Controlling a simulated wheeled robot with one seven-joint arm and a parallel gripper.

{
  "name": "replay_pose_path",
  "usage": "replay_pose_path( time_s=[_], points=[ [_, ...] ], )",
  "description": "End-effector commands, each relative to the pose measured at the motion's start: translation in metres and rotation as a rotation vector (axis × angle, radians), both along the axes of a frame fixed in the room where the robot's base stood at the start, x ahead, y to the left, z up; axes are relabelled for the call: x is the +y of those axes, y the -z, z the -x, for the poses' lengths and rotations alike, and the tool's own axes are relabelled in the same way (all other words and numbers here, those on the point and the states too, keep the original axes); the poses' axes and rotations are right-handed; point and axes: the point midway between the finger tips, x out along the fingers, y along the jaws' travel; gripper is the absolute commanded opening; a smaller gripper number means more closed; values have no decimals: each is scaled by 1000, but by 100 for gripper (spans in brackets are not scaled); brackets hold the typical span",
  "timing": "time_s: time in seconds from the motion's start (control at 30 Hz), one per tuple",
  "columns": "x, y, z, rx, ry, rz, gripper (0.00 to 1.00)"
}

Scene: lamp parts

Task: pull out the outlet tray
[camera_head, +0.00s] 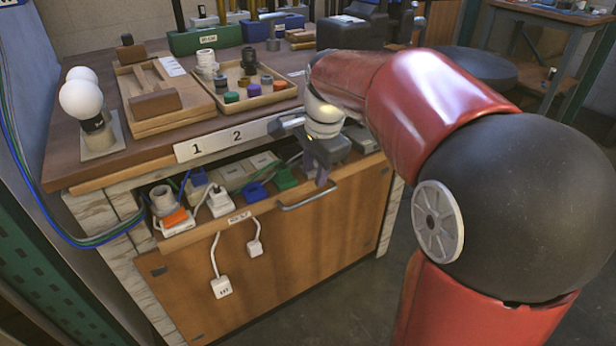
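My gripper (321,178) points down just above the handle's right part, in front of the bench edge. The fingers look close to the handle, but I cannot tell whether they touch it. The finger gap is not clear at this angle.
The bench top (80,155) holds two white bulbs (82,99) on a stand, a wooden fixture (150,90) and a parts tray (246,85). The floor (320,290) before the bench looks clear.

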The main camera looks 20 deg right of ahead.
Motion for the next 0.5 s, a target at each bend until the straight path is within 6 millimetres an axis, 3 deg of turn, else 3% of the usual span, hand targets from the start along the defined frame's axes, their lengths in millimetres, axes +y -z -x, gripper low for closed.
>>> replay_pose_path(
  time_s=[0.3,0.5],
  points=[
    [3,52,-8,4,-1,1,32],
    [4,69,-11,0,-2,1,32]
  ],
)
